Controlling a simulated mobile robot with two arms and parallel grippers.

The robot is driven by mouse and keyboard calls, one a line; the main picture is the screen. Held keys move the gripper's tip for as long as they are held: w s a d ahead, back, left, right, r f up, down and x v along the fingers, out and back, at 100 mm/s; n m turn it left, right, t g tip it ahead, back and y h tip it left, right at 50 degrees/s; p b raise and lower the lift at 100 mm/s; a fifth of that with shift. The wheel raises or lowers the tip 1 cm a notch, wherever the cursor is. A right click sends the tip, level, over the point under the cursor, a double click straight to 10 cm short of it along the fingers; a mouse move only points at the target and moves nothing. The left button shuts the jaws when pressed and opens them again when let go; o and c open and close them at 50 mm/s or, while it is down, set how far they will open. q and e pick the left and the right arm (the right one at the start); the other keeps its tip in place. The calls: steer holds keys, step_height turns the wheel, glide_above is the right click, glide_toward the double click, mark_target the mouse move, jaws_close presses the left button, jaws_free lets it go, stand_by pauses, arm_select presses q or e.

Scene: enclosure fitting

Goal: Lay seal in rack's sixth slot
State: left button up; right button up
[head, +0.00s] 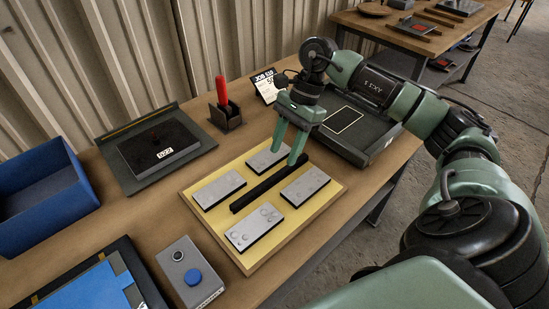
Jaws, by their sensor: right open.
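My right gripper (285,151) is open above a pale yellow board (214,222), its two green fingers pointing down near the board's far side. One fingertip is over a grey plate and the other is close to the far end of a long black bar (268,187). I see nothing between the fingers. Several grey plates with small round marks, such as the near one (254,227), lie on the board on both sides of the bar. I cannot tell which piece is the seal or the rack, and no numbered slots are readable. My left gripper is not in view.
A dark panel (160,150), a blue bin (50,225) and a holder with a red-handled tool (222,92) stand left and behind. A grey button box (190,276) is in front. Bare wood surrounds the board.

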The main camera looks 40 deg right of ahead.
mark_target(272, 178)
steer(key=p+x, duration=0.1)
steer(key=x, duration=0.1)
steer(key=p+x, duration=0.1)
steer(key=x, duration=0.1)
steer(key=p+x, duration=0.1)
steer(key=x, duration=0.2)
steer(key=shift+w+a, duration=0.1)
steer(key=shift+a, duration=0.25)
steer(key=shift+a+f, duration=0.1)
steer(key=shift+f, duration=0.25)
jaws_close()
